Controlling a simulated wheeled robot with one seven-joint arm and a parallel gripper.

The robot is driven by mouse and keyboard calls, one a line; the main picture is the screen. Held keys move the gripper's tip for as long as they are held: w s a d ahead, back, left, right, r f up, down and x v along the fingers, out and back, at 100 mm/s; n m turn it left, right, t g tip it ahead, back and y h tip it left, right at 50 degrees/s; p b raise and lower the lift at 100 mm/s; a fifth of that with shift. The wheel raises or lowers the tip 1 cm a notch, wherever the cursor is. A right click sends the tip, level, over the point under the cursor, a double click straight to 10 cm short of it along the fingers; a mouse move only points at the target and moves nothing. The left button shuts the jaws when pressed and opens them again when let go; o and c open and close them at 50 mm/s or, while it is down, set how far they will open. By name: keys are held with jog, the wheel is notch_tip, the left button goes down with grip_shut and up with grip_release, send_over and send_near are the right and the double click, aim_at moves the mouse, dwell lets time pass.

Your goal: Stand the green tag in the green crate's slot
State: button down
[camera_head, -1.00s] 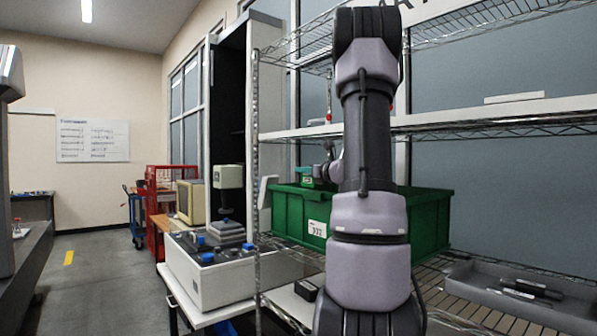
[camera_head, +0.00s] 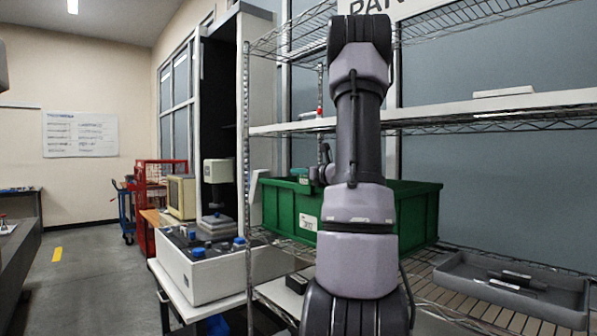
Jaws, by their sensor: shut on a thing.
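The green crate (camera_head: 282,211) stands on the wire shelf in the head camera view, its middle covered by my arm. A white label (camera_head: 307,222) is on its front. My gripper (camera_head: 310,176) shows small at the crate's left rear rim, partly hidden behind my arm. It is shut on a small teal-green piece, which looks like the green tag (camera_head: 299,172). The tag is at about rim height; I cannot tell whether it touches the crate. The slot cannot be made out.
An upper shelf (camera_head: 455,112) runs above the crate, and a wire rack post (camera_head: 247,180) stands to its left. A grey tray (camera_head: 470,277) with dark tools lies at the right. A white box with blue knobs (camera_head: 195,278) sits on a cart at the left.

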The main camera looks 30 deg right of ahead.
jog(key=shift+a+f, duration=0.15)
jog(key=shift+f, duration=0.5)
jog(key=shift+s, duration=0.1)
jog(key=c, duration=1)
grip_release()
jog(key=shift+o, duration=0.2)
jog(key=o, duration=0.3)
jog(key=shift+r, duration=2.55)
